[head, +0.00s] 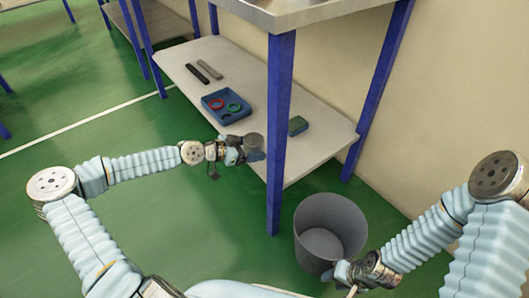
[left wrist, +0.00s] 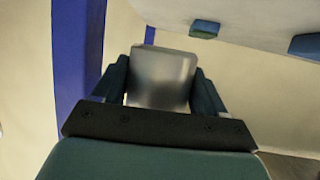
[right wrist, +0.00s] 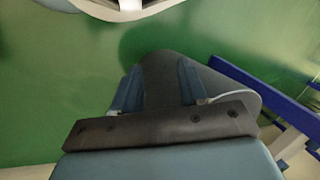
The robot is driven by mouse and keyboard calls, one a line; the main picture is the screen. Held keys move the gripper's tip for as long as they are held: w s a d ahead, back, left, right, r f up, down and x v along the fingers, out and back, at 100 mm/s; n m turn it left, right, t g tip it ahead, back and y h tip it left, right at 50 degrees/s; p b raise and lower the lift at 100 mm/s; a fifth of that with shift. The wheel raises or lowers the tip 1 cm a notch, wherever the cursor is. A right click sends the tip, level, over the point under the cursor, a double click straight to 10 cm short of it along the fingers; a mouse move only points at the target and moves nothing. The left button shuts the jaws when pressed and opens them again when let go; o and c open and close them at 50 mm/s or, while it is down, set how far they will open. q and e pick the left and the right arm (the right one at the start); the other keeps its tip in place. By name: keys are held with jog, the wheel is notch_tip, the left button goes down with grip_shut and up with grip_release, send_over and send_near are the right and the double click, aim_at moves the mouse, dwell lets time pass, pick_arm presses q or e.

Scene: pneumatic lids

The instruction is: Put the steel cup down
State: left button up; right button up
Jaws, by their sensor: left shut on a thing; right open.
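My left gripper (head: 243,149) is shut on the steel cup (head: 255,147), at the front edge of the low shelf (head: 185,62), just left of the blue post. In the left wrist view the cup (left wrist: 160,80) is a smooth grey shape between the two fingers (left wrist: 162,88). I cannot tell whether the cup touches the shelf. My right gripper (head: 345,272) is open and empty, at the near rim of the grey bin (head: 330,225). In the right wrist view its fingers (right wrist: 165,85) stand apart in front of the dark bin (right wrist: 238,93).
On the shelf are a blue tray (head: 213,105) with a red ring (head: 216,104) and a green ring (head: 234,107), two bars (head: 203,72) and a green-and-blue block (head: 298,125). The blue post (head: 277,150) stands beside the cup. A steel top (head: 300,12) is above.

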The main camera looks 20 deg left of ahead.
aim_at(258, 139)
pick_arm(q)
jog(key=shift+n+t+y, duration=0.4)
jog(key=w, duration=0.1)
jog(key=w+b, duration=0.1)
jog(key=w, duration=0.1)
jog(key=w+f+b, duration=0.1)
jog(key=w, duration=0.1)
jog(key=shift+w+d, duration=0.15)
jog(key=shift+d, duration=0.05)
jog(key=w+r+n+b, duration=0.1)
jog(key=w+b, duration=0.1)
jog(key=w, duration=0.4)
jog(key=shift+t+y, duration=0.4)
jog(key=f, duration=0.5)
jog(key=f+b, duration=0.1)
jog(key=f, duration=0.2)
jog(key=shift+s+d+f, duration=0.15)
jog(key=shift+d+f, duration=0.1)
jog(key=shift+f, duration=0.05)
jog(key=shift+f, duration=0.15)
jog(key=o, duration=1.1)
